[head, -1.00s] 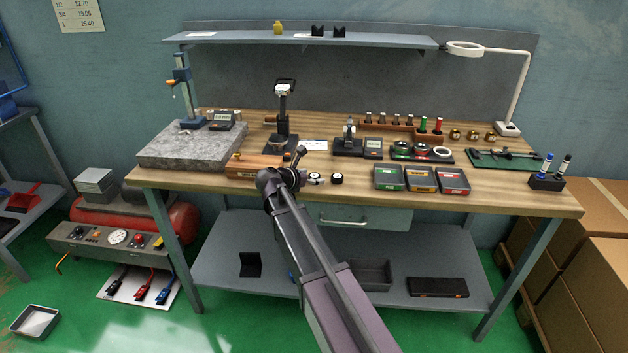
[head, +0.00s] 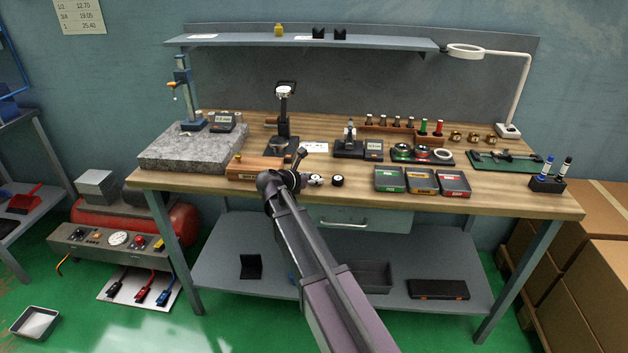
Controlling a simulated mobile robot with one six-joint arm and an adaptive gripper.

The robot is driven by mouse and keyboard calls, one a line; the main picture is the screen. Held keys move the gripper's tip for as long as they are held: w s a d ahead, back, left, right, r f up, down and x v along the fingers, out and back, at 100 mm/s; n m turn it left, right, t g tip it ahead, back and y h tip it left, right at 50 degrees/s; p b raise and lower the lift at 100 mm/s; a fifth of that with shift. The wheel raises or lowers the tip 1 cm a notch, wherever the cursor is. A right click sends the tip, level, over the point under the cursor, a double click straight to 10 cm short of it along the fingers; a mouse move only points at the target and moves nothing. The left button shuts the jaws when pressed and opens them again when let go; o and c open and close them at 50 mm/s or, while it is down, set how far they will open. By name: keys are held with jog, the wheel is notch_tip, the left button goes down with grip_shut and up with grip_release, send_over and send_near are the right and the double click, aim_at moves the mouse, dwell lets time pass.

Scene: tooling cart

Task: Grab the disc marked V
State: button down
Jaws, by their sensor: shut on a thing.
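My gripper (head: 304,181) is low over the front edge of the workbench (head: 520,199), left of its middle. A small dark disc with a white top (head: 316,180) is at its fingertips, and the gripper is shut on it. A second dark disc with a white top (head: 337,180) stands on the bench just to the right, apart from the gripper. The marks on both tops are too small to read. My wrist and arm hide part of the fingers and the bench edge here.
A wooden block (head: 257,168) lies close left of my gripper. A dial gauge stand (head: 283,125) rises behind it. Green, orange and red labelled trays (head: 422,182) stand to the right. A granite plate (head: 190,150) fills the left end. Some bare wood lies between discs and trays.

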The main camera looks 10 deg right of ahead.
aim_at(313, 178)
jog(key=shift+r, duration=0.15)
notch_tip(313, 178, up, 3)
jog(key=p, duration=0.3)
jog(key=s+a+p, duration=0.1)
jog(key=s+a, duration=0.1)
jog(key=s, duration=0.5)
jog(key=s+a+r+p, duration=0.1)
jog(key=s, duration=0.7)
jog(key=shift+s+a+r, duration=0.25)
jog(key=shift+a+r, duration=0.05)
jog(key=shift+a, duration=0.1)
